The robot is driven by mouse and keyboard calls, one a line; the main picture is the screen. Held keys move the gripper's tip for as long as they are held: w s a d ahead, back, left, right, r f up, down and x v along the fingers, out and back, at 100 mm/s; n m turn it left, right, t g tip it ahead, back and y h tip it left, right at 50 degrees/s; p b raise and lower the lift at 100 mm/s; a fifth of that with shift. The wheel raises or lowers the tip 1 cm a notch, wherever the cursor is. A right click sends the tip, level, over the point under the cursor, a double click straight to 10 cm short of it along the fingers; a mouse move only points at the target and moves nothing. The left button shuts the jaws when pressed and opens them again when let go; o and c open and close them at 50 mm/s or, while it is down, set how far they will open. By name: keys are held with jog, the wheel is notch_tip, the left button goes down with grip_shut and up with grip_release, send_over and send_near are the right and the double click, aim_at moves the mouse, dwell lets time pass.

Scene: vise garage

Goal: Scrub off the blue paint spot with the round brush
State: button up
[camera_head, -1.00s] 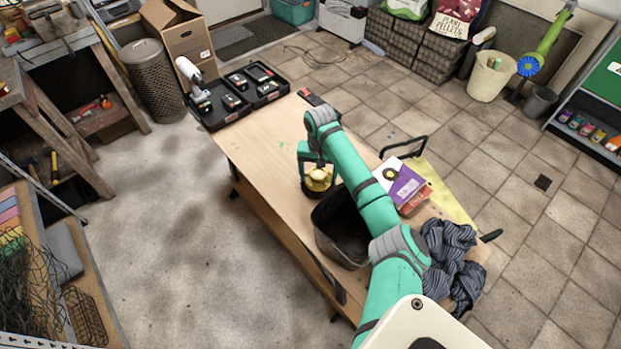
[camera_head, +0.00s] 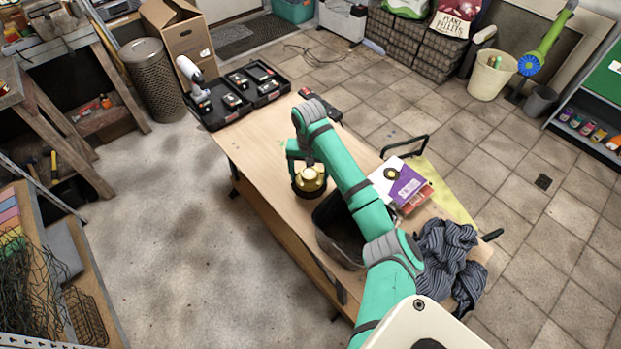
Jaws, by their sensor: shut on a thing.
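My gripper (camera_head: 307,166) is over the wooden workbench (camera_head: 252,150), pointing down, shut on the round brush (camera_head: 309,182). The brush has a yellowish round top and a dark lower edge. It is low over the bench top; I cannot tell whether its underside touches the wood. I make out no blue paint spot on the bench. Small green marks seen a second ago on the bench beyond the brush are now largely hidden by my arm or too faint to tell. The fingertips are small and partly hidden.
A dark open bin (camera_head: 338,238) stands right beside the brush. A black tray of parts (camera_head: 222,117) is at the bench's far end. The bench's left part is clear.

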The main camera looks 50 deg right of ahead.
jog(key=shift+w+r, duration=0.1)
jog(key=shift+r, duration=0.45)
jog(key=shift+s+d+r, duration=0.15)
jog(key=shift+s+r, duration=0.1)
jog(key=shift+r, duration=1.7)
